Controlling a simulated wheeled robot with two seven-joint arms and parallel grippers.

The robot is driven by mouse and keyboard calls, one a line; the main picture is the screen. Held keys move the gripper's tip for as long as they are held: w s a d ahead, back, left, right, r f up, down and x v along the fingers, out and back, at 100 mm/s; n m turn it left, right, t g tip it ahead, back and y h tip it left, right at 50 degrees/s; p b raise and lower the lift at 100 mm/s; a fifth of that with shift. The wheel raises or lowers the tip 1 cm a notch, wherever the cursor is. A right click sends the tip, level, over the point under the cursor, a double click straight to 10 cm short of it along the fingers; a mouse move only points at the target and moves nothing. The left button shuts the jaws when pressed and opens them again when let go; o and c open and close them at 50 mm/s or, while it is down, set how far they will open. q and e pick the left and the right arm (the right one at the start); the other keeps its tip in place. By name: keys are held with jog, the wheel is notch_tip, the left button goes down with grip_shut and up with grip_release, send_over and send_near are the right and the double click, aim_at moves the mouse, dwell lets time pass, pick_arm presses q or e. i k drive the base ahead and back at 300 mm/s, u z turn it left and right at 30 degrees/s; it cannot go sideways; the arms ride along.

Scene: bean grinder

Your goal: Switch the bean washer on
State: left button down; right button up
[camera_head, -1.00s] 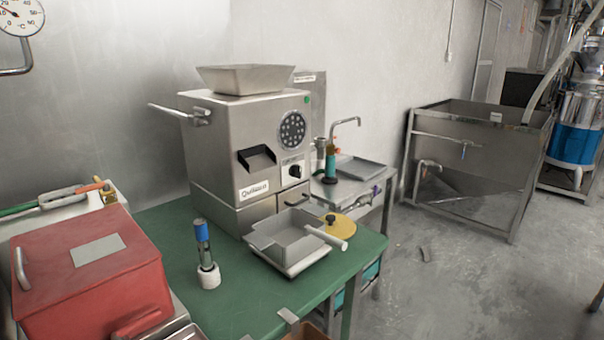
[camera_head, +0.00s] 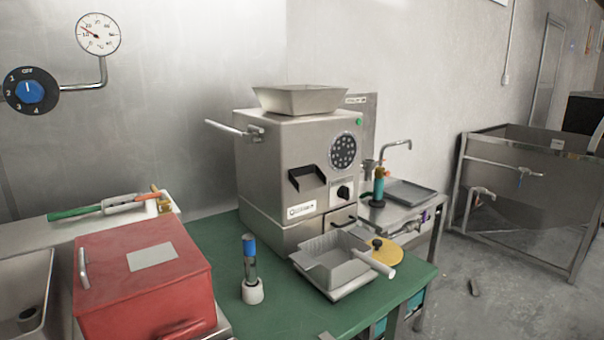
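A steel box-shaped machine (camera_head: 290,185) stands on a green table, with an open hopper (camera_head: 300,99) on top and a lever on its left side. Its front has a round perforated disc (camera_head: 342,152), a chute, a label too small to read surely, and a black rotary knob (camera_head: 344,192). A small green spot shows near its top right corner. On the wall at left is a blue-centred black dial (camera_head: 31,91) marked OFF and numbers, below a round temperature gauge (camera_head: 98,34). I cannot tell which thing is the bean washer. Neither gripper is in view.
A red box (camera_head: 143,275) sits at the left front beside a sink (camera_head: 22,290). A metal tray (camera_head: 333,262), a blue-topped bottle (camera_head: 250,265) and a yellow disc (camera_head: 379,258) are on the green table (camera_head: 290,318).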

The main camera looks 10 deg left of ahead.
aim_at(344, 191)
jog(key=k, duration=0.5)
jog(key=z, duration=1.25)
jog(key=i, duration=1.05)
jog(key=u, duration=2.1)
